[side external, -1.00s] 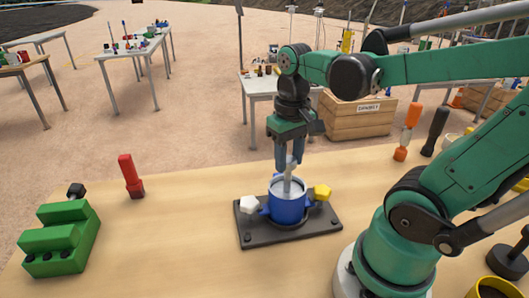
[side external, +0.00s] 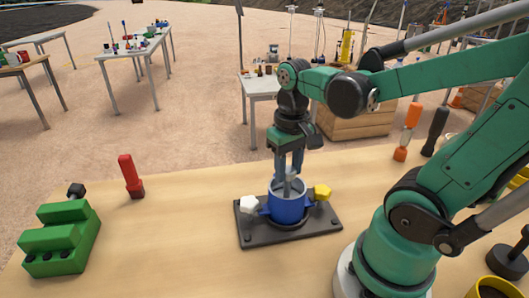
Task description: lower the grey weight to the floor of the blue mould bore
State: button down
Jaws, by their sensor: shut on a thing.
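The blue mould (side external: 288,209) stands upright on a dark base plate (side external: 318,228), with a white knob (side external: 248,203) on its left and a yellow knob (side external: 322,192) on its right. My gripper (side external: 288,172) points down over the mould, its fingertips just above the rim. It is shut on the grey weight (side external: 288,187), of which only the narrow upper part shows between and below the fingers. The lower part of the weight is inside the bore, hidden by the mould wall. I cannot see the bore floor or whether the weight touches it.
A green stepped block (side external: 62,240) and a red-handled tool (side external: 130,177) stand on the table to the left. Orange (side external: 408,131) and black (side external: 435,131) handled tools stand behind my arm at right. The table between the red tool and the mould is clear.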

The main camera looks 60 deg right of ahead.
jog(key=shift+f, duration=0.95)
jog(key=shift+c, duration=2.1)
grip_release()
jog(key=shift+r, duration=2.5)
notch_tip(320, 180, up, 5)
jog(key=shift+r, duration=0.1)
jog(key=w+a+f+n+t, duration=0.4)
jog(key=w+a+f+t, duration=0.1)
jog(key=a+t, duration=0.1)
jog(key=shift+a+n+t, duration=0.2)
jog(key=shift+n+t, duration=0.1)
jog(key=shift+t, duration=0.3)
